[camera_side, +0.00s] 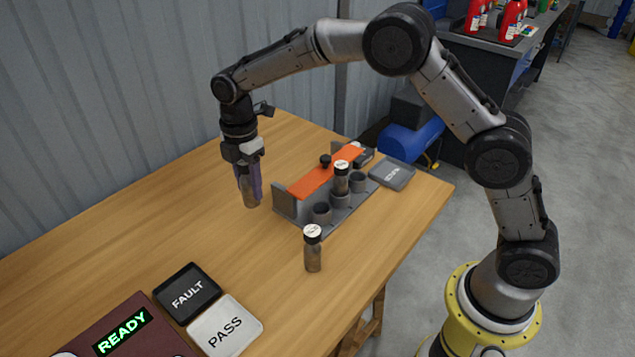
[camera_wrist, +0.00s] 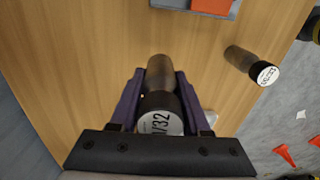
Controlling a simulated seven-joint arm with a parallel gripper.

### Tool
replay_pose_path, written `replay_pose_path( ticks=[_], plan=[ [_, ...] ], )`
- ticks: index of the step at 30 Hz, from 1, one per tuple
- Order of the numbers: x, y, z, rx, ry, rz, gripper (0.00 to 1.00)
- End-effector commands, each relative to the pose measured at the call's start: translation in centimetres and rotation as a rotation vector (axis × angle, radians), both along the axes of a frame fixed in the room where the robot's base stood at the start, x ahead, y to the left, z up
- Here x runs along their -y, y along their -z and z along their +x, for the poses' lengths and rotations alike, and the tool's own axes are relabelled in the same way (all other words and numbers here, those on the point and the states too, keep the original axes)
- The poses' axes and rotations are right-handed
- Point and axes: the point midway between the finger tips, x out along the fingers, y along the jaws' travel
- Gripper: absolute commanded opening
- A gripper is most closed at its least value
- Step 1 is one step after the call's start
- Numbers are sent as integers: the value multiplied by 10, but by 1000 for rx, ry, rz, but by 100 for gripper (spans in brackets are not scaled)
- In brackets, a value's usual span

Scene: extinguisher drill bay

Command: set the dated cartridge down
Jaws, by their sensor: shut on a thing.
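My gripper (camera_side: 249,182) is shut on a brownish cartridge (camera_side: 251,201), held upright over the table left of the rack. I cannot tell whether its base touches the wood. In the wrist view, this cartridge (camera_wrist: 160,74) sits between the purple fingers; its dark cap has a white label ending in "/32", partly cut off by the gripper. A second cartridge (camera_side: 313,254) with a white-topped dark cap stands on the table in front of the rack; it also shows in the wrist view (camera_wrist: 243,58). A third cartridge (camera_side: 341,181) stands in the rack.
The grey rack (camera_side: 285,204) has an orange bar (camera_side: 310,181) and empty cups. A grey tray (camera_side: 392,173) lies behind it. A black FAULT pad (camera_side: 187,292), a white PASS pad (camera_side: 225,326) and a READY console (camera_side: 123,331) are at front left. Bare table (camera_side: 150,215) lies left of my gripper.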

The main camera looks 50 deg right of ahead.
Motion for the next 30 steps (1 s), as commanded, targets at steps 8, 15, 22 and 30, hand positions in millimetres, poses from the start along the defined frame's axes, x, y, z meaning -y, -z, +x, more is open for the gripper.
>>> replay_pose_path(
  ticks=[8,15,22,30],
  plan=[
    [0,-38,2,9,0,2,0],
    [0,-87,1,7,0,1,0],
    [41,-94,-7,3,72,0,0],
    [122,-100,-35,3,226,0,0]
  ],
)
